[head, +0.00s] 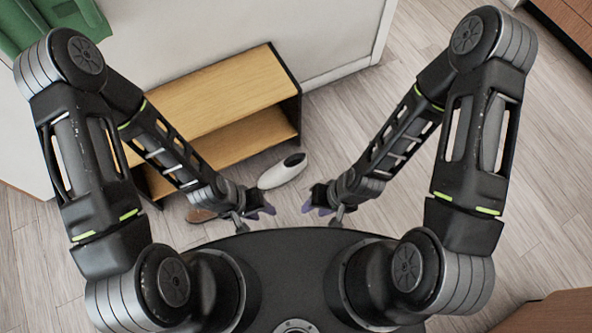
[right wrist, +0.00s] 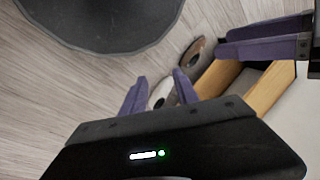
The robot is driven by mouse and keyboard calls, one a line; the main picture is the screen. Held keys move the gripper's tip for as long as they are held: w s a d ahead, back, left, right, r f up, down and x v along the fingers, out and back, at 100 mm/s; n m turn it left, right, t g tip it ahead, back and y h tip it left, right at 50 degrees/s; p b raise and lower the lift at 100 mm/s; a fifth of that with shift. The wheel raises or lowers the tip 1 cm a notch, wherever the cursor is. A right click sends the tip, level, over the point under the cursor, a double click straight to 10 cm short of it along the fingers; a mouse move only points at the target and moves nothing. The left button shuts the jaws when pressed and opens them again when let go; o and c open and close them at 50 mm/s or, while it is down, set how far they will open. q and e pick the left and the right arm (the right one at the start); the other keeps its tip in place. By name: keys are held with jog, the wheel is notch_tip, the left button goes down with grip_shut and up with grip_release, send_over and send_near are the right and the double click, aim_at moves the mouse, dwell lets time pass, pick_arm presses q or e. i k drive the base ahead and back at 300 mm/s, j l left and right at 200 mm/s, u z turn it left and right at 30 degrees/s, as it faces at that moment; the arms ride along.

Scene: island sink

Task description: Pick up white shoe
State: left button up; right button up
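The white shoe (head: 282,171) lies on the wood floor in front of the low bench, between my two grippers in the head view and a little beyond them. My left gripper (head: 266,209) is left of the shoe and apart from it. My right gripper (head: 312,203) is to its right, also apart and empty. In the right wrist view the purple fingers of my right gripper (right wrist: 161,76) stand apart, with part of the white shoe (right wrist: 161,92) showing between them. My left gripper's purple fingers (right wrist: 264,38) show at the upper right there; their gap is unclear.
A wooden bench (head: 215,95) with a lower shelf stands against the white wall behind the shoe. A brown shoe (head: 200,215) lies on the floor at its left front, partly hidden by my left arm. Open floor (head: 345,120) lies to the right of the bench.

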aim_at(287, 169)
jog(key=i+l+u, duration=0.15)
jog(key=u, duration=0.3)
jog(key=l+u, duration=0.45)
jog(key=i+l+u, duration=0.1)
jog(key=l, duration=0.6)
jog(key=i+l+u, duration=0.15)
jog(key=l, duration=0.6)
jog(key=i+l+u, duration=0.1)
jog(key=l, duration=0.6)
jog(key=i+l+u, duration=0.1)
jog(key=l, duration=0.65)
